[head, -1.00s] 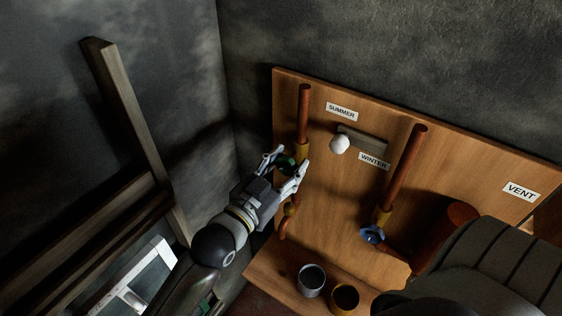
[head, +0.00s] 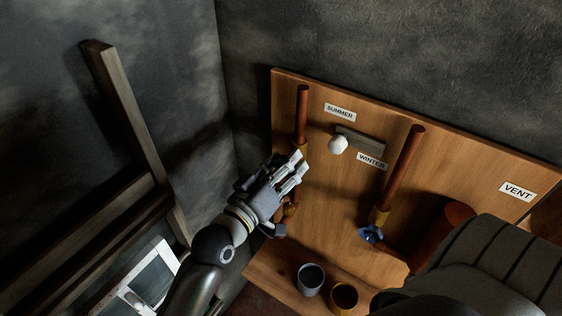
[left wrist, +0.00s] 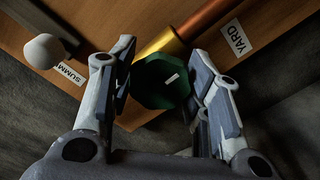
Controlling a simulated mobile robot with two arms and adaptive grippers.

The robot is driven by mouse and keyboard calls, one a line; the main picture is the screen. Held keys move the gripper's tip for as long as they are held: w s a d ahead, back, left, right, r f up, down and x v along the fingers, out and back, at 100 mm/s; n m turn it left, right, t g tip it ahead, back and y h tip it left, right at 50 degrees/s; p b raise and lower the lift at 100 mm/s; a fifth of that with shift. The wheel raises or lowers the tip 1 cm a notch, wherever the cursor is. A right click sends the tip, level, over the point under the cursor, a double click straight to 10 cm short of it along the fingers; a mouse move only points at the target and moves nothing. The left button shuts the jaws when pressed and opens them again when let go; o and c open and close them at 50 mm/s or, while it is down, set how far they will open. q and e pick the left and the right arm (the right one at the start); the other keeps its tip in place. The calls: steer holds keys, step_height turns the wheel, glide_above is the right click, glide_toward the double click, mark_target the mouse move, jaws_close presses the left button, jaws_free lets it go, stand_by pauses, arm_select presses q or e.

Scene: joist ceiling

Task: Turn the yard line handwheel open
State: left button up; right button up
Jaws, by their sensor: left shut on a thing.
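The yard line handwheel (left wrist: 162,82) is green and faceted with a pale mark on its face. In the left wrist view it sits at the brass fitting (left wrist: 160,45) of a copper pipe, near a YARD label (left wrist: 235,38). My left gripper (left wrist: 163,72) has a finger on each side of the wheel and is shut on it. In the head view my left gripper (head: 290,172) is at the left copper pipe (head: 301,115), and its fingers hide the wheel. My right gripper is not in view.
The wooden board carries a white knob (head: 338,145) between SUMMER and WINTER labels, and a second pipe with a blue handwheel (head: 371,234). A VENT label (head: 517,191) is at right. Two cups, grey (head: 311,279) and yellow (head: 344,297), stand on the ledge below.

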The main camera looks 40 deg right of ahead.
arm_select(q)
steer(key=shift+o, duration=0.2)
steer(key=shift+w+a+r+n, duration=0.1)
steer(key=shift+w+r+n, duration=0.1)
steer(key=shift+r+n, duration=0.2)
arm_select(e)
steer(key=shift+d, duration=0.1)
arm_select(q)
steer(key=o, duration=1)
steer(key=shift+w+f, duration=0.1)
steer(key=shift+f, duration=0.15)
steer(key=shift+s+a+f, duration=0.15)
steer(key=shift+s, duration=0.05)
steer(key=v, duration=1.1)
steer(key=shift+a, duration=0.4)
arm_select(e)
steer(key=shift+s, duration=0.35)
